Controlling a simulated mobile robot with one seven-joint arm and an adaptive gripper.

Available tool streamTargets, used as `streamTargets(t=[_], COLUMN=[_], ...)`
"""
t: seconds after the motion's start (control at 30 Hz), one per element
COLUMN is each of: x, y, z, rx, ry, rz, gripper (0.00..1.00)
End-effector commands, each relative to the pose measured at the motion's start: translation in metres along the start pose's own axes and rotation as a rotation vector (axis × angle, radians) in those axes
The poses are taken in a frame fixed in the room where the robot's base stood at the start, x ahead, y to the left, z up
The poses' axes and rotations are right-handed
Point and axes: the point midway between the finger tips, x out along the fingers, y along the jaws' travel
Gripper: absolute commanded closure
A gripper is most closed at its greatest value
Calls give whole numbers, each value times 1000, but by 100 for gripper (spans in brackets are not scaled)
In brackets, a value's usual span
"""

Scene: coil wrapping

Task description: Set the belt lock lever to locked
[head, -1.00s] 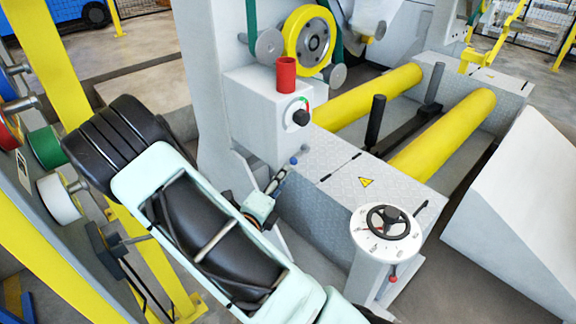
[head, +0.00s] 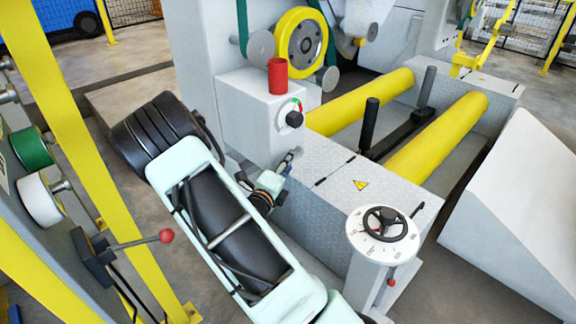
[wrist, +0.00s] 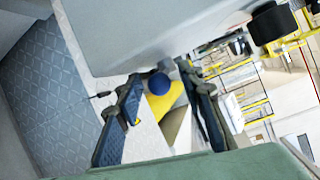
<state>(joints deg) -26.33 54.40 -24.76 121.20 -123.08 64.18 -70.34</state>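My gripper (head: 288,163) is low beside the grey machine housing, under the dial box. In the wrist view its two dark fingers (wrist: 165,110) are spread apart, with a blue ball knob (wrist: 159,84) showing between their tips. I cannot tell whether either finger touches the knob. The knob's rod is mostly hidden. Another lever, with a red ball (head: 166,235), sticks out from a black bracket on the left yellow post. No label shows which lever is the belt lock.
A box with a black dial (head: 294,119) and red cylinder (head: 277,75) is above my gripper. A white pedestal with a handwheel (head: 385,223) stands to the right. Yellow rollers (head: 440,135) lie behind. My arm covers much of the floor at left.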

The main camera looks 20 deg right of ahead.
Motion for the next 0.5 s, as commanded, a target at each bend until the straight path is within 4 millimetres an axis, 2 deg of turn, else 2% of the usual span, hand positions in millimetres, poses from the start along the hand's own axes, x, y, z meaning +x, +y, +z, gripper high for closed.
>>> streamTargets(t=[0.13, 0.43, 0.5], x=[0, 0, 0], y=[0, 0, 0], z=[0, 0, 0], rx=[0, 0, 0], ry=[0, 0, 0], rz=[0, 0, 0], gripper=[65, 98, 100])
